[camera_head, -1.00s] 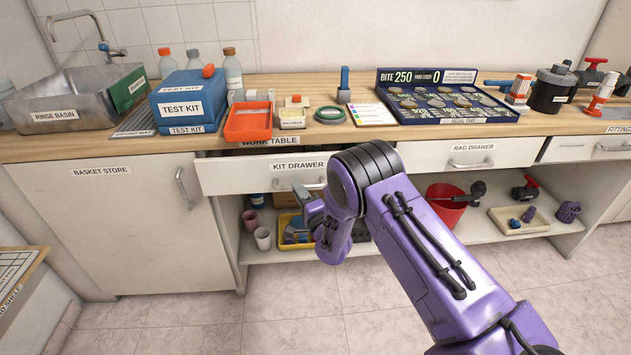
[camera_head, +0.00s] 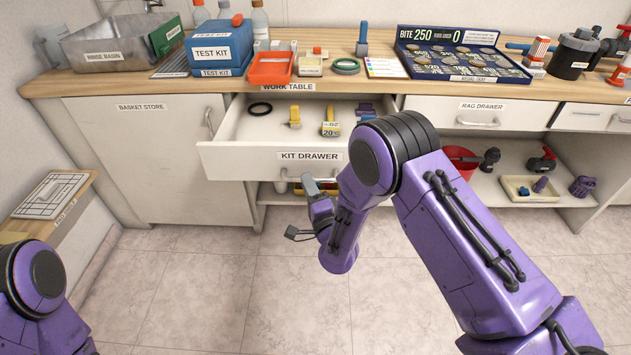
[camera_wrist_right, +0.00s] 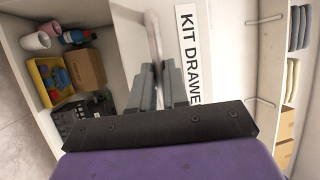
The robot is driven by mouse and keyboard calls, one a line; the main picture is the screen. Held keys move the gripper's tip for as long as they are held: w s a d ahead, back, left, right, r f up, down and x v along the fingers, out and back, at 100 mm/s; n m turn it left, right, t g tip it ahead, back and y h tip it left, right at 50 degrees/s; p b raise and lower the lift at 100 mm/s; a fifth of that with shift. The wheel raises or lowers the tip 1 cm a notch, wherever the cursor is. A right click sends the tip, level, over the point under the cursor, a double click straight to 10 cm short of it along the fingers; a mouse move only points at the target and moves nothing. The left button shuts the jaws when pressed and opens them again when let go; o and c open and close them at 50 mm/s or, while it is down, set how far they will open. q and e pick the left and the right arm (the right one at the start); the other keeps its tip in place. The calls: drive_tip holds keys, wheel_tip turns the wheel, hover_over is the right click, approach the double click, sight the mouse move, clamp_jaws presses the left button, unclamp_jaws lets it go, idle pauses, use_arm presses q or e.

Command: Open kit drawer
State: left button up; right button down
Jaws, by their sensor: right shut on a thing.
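The kit drawer (camera_head: 255,163) stands pulled out from under the work table. Its inside shows a black ring (camera_head: 260,108), a small yellow item (camera_head: 295,117), a yellow-and-grey item marked 20 (camera_head: 331,124) and blue-purple items partly behind my arm. My right gripper (camera_head: 309,186) is at the drawer's front, below the label. In the right wrist view its fingers (camera_wrist_right: 158,88) are closed on the drawer handle (camera_wrist_right: 155,45), beside the KIT DRAWER label. My left arm shows at the lower left of the head view; its gripper is out of view.
The work table (camera_head: 215,86) carries a rinse basin (camera_head: 110,45), test kit box (camera_head: 218,45), orange tray (camera_head: 271,68) and blue display board (camera_head: 465,60). The rag drawer (camera_head: 475,114) is shut. A lower shelf holds a red container (camera_head: 460,160). The floor in front is clear.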

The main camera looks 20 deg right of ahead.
use_arm(q)
drive_tip(key=shift+s+a, duration=0.1)
drive_tip(key=shift+s, duration=0.35)
use_arm(e)
drive_tip(key=shift+s+a, duration=0.4)
drive_tip(key=shift+s, duration=0.2)
drive_tip(key=c, duration=1.1)
unclamp_jaws()
drive_tip(key=shift+d, duration=0.1)
use_arm(q)
drive_tip(key=shift+f+b, duration=0.7)
drive_tip(key=shift+f, duration=0.05)
use_arm(e)
drive_tip(key=s, duration=0.3)
drive_tip(key=s+f, duration=0.1)
drive_tip(key=s, duration=0.6)
drive_tip(key=shift+s+d+f, duration=0.1)
drive_tip(key=shift+s+f, duration=0.05)
drive_tip(key=shift+f, duration=0.25)
